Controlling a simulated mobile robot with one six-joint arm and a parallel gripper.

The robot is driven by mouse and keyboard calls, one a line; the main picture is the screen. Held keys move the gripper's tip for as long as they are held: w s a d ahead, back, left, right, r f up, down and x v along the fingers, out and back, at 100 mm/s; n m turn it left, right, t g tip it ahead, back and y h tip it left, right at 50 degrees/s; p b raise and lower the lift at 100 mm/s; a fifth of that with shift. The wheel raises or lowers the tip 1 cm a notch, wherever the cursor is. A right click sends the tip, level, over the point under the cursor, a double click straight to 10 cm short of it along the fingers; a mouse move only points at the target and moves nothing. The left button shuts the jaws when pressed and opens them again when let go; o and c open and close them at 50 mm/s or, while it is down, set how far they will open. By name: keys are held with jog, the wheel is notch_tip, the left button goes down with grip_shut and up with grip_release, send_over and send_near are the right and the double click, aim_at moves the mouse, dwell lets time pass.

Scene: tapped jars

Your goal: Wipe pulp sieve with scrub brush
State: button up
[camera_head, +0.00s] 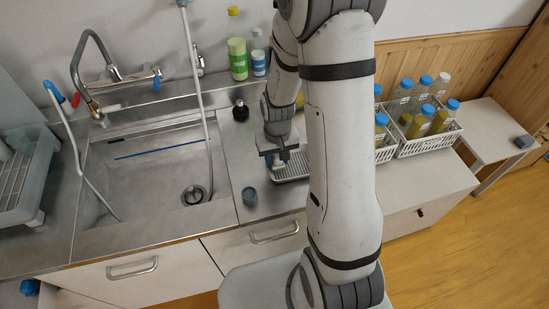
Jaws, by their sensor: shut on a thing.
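My gripper (278,158) is over the counter just right of the sink, pointing down. It is shut on a small pale thing that I take for the scrub brush (277,169); the jaws and wrist cover much of it. Under and beside it is a low, pale, slotted tray-like thing (294,172), which may be the pulp sieve. My arm hides its right side. The brush is at or just above its left part; I cannot tell whether they touch.
The sink (150,190) lies left, with a tap (90,75) and hoses. White crates (428,143) of blue-capped bottles stand right. Green (238,58) and white bottles (258,60) stand behind.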

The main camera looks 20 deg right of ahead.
jog(key=shift+s+d, duration=0.15)
jog(key=shift+d, duration=2.25)
jog(key=shift+a, duration=0.1)
jog(key=shift+w+a+b, duration=0.2)
jog(key=shift+a+b, duration=0.15)
jog(key=shift+a, duration=2.3)
jog(key=shift+w+a+b, duration=0.15)
jog(key=shift+a+b, duration=0.15)
jog(key=shift+a, duration=2.45)
jog(key=shift+w, duration=0.1)
